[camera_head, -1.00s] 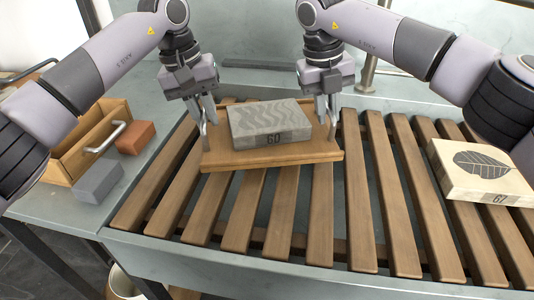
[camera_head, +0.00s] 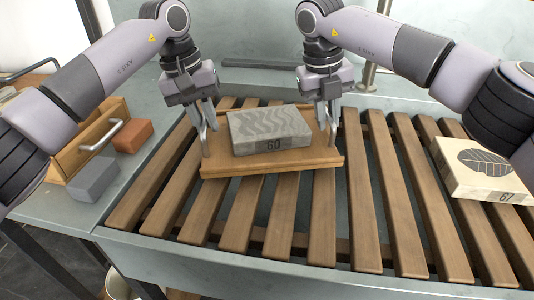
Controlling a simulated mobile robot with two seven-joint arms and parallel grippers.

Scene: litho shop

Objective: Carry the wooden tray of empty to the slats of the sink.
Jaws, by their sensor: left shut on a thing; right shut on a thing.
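The wooden tray (camera_head: 222,166) is at the left-centre of the slats of the sink (camera_head: 316,215), low over them or on them; I cannot tell if it touches. A grey stone block marked 60 (camera_head: 268,130) lies on the tray, with a wavy pattern on its top. My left gripper (camera_head: 208,125) is shut on the metal handle at the tray's left end. My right gripper (camera_head: 328,116) is shut on the handle at the tray's right end, which is partly hidden by the fingers.
A pale block with a leaf print, marked 67 (camera_head: 480,170), lies on the slats at the right. On the left ledge are a wooden box with a handle (camera_head: 78,151), a reddish block (camera_head: 133,136) and a grey block (camera_head: 93,179). Slats between tray and leaf block are bare.

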